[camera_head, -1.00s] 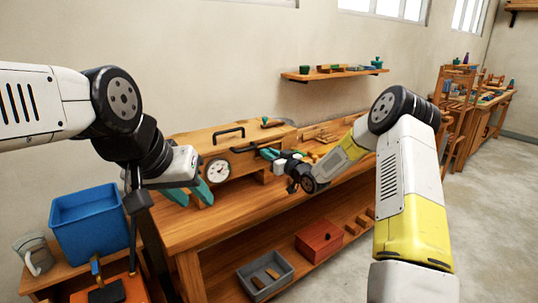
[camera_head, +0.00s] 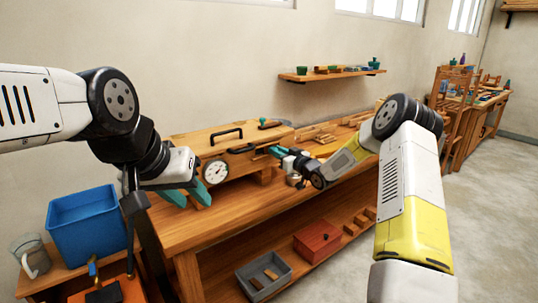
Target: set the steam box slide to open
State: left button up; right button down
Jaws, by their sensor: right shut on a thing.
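The steam box (camera_head: 195,147) is a long wooden box on the workbench (camera_head: 185,235), with a round white dial and black handles on its near side. My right gripper (camera_head: 271,151) has its teal fingers at the right part of the box's near side and is shut on a small part there, seemingly the slide. The fingers hide most of that part, so its exact setting cannot be read. My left gripper (camera_head: 187,196) is open and empty, its teal fingers spread in front of the box's left end, near the dial (camera_head: 215,171).
A blue bin (camera_head: 88,228) and a clear jug (camera_head: 30,258) stand at the lower left. A grey tray (camera_head: 264,278) and a red box (camera_head: 317,241) sit on the bench's lower shelf. Wood pieces lie on the bench behind my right arm. Open floor lies at the right.

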jog(key=shift+w+d, duration=0.15)
jog(key=shift+d, duration=0.1)
jog(key=c, duration=1.3)
grip_release()
jog(key=v, duration=0.7)
jog(key=shift+s+d, duration=0.25)
jog(key=shift+s, duration=0.05)
